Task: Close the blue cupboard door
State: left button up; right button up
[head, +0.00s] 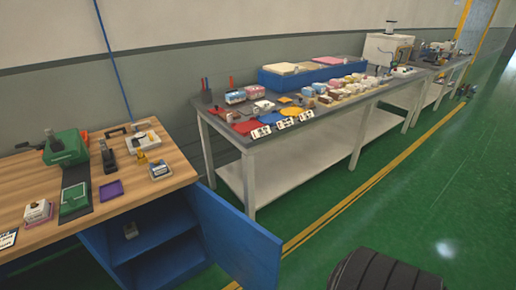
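The blue cupboard door (236,240) is in the head view at lower centre. It stands open, swung out to the right from the blue cupboard (152,228) under the wooden-topped bench. The door's lower edge is cut off by the bottom of the picture. No handle on it can be made out. Neither of my grippers shows in this view.
The wooden benchtop (130,205) holds a green machine (65,149) and small items. A long grey table (262,145) with trays and boxes stands close behind the door. A dark ribbed round object (385,272) is at the bottom right. Green floor (420,190) lies open to the right.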

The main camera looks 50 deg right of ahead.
aim_at(249, 254)
jog(key=l+u, duration=0.1)
jog(key=l, duration=0.35)
jog(key=k+l+u, duration=0.1)
jog(key=l, duration=0.3)
jog(key=k+l+u, duration=0.1)
jog(key=l, duration=0.35)
jog(key=k+l, duration=0.1)
jog(key=l, duration=0.3)
jog(key=l+u, duration=0.15)
jog(key=l, duration=0.3)
jog(key=k+l+u, duration=0.1)
jog(key=l, duration=0.3)
jog(key=k+l+u, duration=0.1)
jog(key=l, duration=0.3)
jog(key=k, duration=0.65)
jog(key=k+l+z, duration=0.1)
jog(key=z, duration=0.2)
jog(key=l, duration=0.1)
